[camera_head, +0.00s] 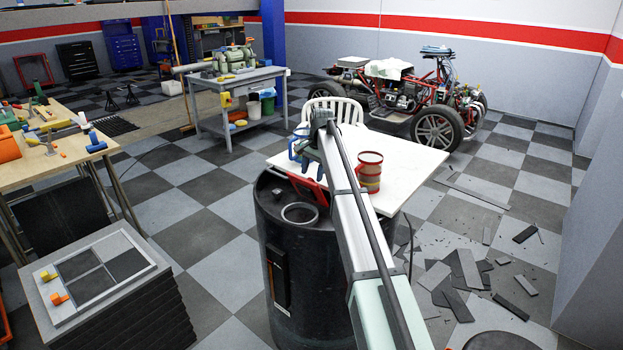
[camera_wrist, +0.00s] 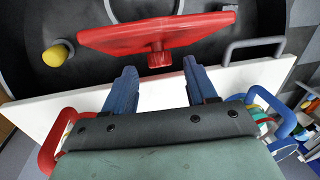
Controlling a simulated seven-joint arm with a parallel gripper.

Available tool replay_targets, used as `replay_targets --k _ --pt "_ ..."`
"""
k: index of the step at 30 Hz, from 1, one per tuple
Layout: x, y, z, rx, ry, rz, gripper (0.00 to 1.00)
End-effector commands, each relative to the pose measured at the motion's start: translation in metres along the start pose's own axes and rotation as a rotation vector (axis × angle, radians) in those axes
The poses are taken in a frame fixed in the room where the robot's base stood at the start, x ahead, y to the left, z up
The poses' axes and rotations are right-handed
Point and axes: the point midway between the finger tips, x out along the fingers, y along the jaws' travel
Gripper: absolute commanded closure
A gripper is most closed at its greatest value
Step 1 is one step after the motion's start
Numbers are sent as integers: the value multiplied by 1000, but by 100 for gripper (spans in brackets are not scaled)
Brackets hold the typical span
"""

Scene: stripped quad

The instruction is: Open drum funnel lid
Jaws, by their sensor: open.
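The black drum (camera_head: 300,265) stands upright in front of the white table. Its dark top (camera_wrist: 30,75) carries a grey ring (camera_head: 299,213). A red wide piece with a short stem, apparently part of the funnel lid, shows on the drum top near the table (camera_head: 316,192) and in the wrist view (camera_wrist: 160,34). I cannot tell whether the lid is raised. My gripper (camera_head: 303,173) is above the drum's table-side edge. Its two blue fingers (camera_wrist: 158,80) are apart and empty, pointing toward the red piece, with its stem just beyond and between the tips.
The white table (camera_head: 411,160) adjoins the drum and bears a red striped mug (camera_head: 369,172) and a blue-handled item (camera_wrist: 281,124) close to my gripper. A yellow knob (camera_wrist: 55,54) and grey handle (camera_wrist: 252,47) flank the red piece. Debris (camera_head: 468,270) lies on the right floor.

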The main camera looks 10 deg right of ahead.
Motion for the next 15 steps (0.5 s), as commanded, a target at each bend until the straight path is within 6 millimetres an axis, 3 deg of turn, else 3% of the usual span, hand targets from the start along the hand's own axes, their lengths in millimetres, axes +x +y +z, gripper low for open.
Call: replay_targets --k 6,15 --pt "23 0 0 0 0 0 43" --pt "30 0 0 0 0 0 43"
